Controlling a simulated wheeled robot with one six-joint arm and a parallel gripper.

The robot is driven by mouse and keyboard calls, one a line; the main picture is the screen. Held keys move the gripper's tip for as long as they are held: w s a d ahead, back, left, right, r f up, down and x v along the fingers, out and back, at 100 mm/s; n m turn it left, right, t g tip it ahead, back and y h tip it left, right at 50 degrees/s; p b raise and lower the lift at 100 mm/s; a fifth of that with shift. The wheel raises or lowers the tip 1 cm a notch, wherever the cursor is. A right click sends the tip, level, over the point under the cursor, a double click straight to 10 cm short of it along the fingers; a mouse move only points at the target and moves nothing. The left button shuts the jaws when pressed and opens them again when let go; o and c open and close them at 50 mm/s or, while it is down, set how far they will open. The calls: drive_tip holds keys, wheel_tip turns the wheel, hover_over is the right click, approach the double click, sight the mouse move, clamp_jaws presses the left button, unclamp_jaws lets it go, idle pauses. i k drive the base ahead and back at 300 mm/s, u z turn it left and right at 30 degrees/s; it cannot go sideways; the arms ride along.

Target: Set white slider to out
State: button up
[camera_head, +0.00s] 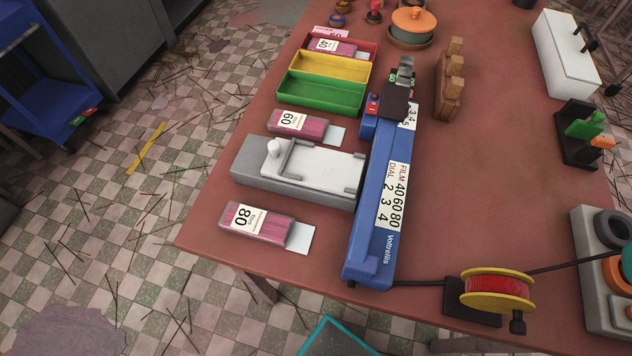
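Part of the grey base shows bare to the left of the knob. The blue machine has a white label reading "FILM DIAL" with numbers. My gripper is not in view.
Incense packs marked 60 (300,122) and 80 (258,220) lie above and below the base. Green (322,93) and yellow (332,67) trays stand behind. A red spool (497,290) stands front right. Table left of the knob is bare.

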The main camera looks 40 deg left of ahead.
sight(302, 162)
drive_tip(key=z, duration=0.45)
drive_tip(key=k, duration=0.95)
drive_tip(key=u, duration=0.75)
drive_tip(key=i, duration=1)
drive_tip(key=u, duration=0.9)
drive_tip(key=k, duration=0.5)
drive_tip(key=u, duration=0.8)
drive_tip(key=i, duration=0.35)
drive_tip(key=z, duration=0.15)
